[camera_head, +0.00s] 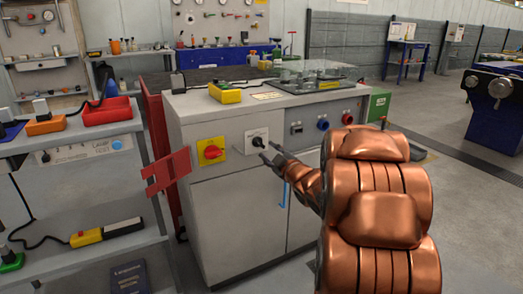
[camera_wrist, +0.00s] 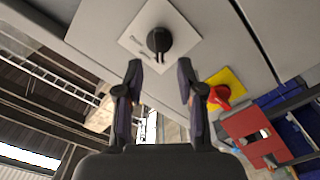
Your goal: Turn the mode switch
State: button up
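The mode switch is a black knob (camera_wrist: 159,41) on a white square plate on the grey cabinet front. In the head view the knob (camera_head: 257,141) sits right of a red rotary switch on a yellow plate. My gripper (camera_wrist: 159,72) is open and empty, its two dark fingers spread apart. In the wrist view the knob appears just beyond the fingertips, roughly centred between them; I see no contact. In the head view my gripper (camera_head: 269,155) is close to the plate, at its lower right. The plate's lettering is too small to read.
The red switch (camera_head: 212,152) on its yellow plate is close on the left; it also shows in the wrist view (camera_wrist: 220,92). A red bracket (camera_head: 167,172) sticks out at the cabinet's left edge. A blue handle (camera_head: 284,193) is below my gripper. Open floor lies to the right.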

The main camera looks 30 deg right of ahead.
aim_at(261, 145)
jog(key=shift+w+d+b, duration=0.15)
jog(key=shift+w+b, duration=0.15)
jog(key=shift+w, duration=1.05)
jog(key=shift+w+d+b, duration=0.1)
jog(key=shift+w+b, duration=0.15)
jog(key=shift+w, duration=1.05)
grip_shut()
